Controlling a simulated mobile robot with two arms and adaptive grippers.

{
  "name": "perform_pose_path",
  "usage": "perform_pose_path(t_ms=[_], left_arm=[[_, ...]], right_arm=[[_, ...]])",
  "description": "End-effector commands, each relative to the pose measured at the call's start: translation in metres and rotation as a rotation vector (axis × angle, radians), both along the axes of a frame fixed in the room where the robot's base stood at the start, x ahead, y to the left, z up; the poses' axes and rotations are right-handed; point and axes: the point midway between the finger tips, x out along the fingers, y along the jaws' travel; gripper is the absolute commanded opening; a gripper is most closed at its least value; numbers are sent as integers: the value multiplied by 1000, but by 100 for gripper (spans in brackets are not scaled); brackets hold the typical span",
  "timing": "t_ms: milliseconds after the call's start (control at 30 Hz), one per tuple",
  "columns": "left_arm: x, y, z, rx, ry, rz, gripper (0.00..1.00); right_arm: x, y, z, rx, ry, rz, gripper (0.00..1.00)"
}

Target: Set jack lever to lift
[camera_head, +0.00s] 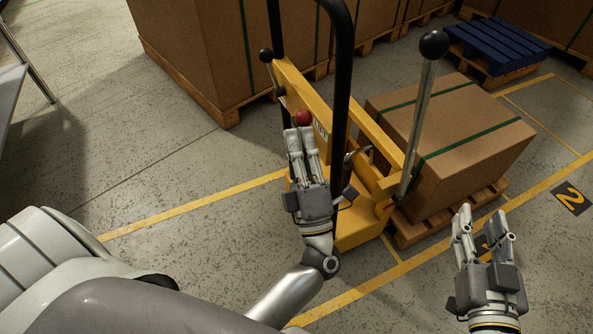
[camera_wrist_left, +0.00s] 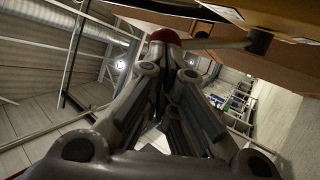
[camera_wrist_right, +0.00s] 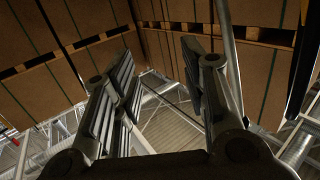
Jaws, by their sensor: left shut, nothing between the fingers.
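A yellow jack (camera_head: 307,92) with a black hoop handle (camera_head: 343,75) stands mid-view. It carries a red knob (camera_head: 303,117), a short lever with a black knob (camera_head: 265,55), and a long grey lever with a black knob (camera_head: 433,44) tilted at its right side. My left gripper (camera_head: 299,133) is shut and empty, its fingertips right at the red knob. The red knob also shows just beyond the fingertips in the left wrist view (camera_wrist_left: 165,36); I cannot tell whether they touch. My right gripper (camera_head: 481,222) is open and empty, lower right, apart from the jack.
A strapped cardboard box (camera_head: 455,125) sits on a wooden pallet (camera_head: 452,212) right of the jack. Large boxes (camera_head: 190,50) on pallets stand behind. A blue pallet (camera_head: 497,45) is at the back right. The floor (camera_head: 160,165) at the left is clear, with yellow lines.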

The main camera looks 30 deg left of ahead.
Motion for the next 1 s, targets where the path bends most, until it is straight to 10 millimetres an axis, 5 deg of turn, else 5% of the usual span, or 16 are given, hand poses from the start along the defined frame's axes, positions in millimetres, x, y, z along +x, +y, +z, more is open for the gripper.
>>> perform_pose_path(t_ms=[500, 1000], left_arm=[[3, 4, 11, 4, -3, 0, 0], [5, 6, 16, 5, -11, 2, 0]], right_arm=[[-34, -20, -79, -108, 446, -29, 40], [-48, -27, -96, -133, 555, -37, 40]])
